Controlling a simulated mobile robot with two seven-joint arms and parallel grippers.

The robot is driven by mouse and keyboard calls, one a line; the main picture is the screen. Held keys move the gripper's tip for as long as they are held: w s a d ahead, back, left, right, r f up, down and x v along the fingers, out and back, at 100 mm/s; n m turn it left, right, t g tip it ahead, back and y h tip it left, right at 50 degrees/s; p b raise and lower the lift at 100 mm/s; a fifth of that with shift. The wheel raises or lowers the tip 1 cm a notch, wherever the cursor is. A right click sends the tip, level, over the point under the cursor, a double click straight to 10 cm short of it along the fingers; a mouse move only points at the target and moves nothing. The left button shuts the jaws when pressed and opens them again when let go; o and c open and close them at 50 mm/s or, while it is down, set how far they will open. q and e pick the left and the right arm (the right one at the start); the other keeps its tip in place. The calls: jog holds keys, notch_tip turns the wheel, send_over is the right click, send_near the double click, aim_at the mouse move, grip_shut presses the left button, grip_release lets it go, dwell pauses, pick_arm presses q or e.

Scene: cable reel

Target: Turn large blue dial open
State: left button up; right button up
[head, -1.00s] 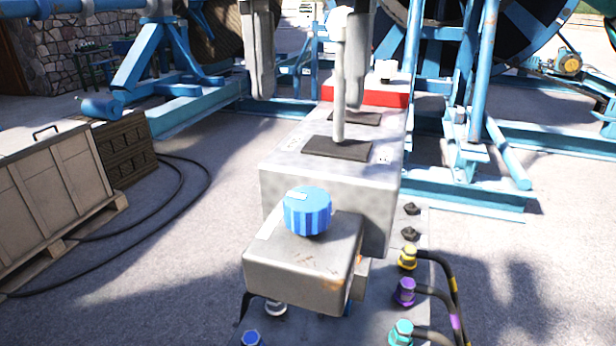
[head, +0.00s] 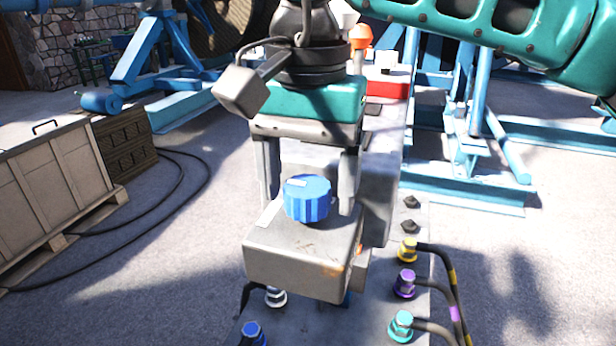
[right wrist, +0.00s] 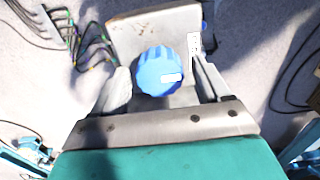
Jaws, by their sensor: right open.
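The large blue dial (head: 307,199) sits on top of a grey metal box at the front of the console. It has ridged sides and a white mark on its top. My right gripper (head: 308,205) points down over the box, its fingers open on either side of the dial. In the right wrist view, the dial (right wrist: 159,72) lies between the two open fingertips (right wrist: 162,77), with a gap on each side. My left gripper is not in view.
The grey box (head: 300,262) stands on the console. Yellow, purple (head: 405,284) and teal cable plugs are at its right. A red block (head: 388,90) is behind. A wooden crate (head: 50,185) stands at left. Blue steel frames fill the background.

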jog(key=c, duration=1)
jog(key=shift+c, duration=0.2)
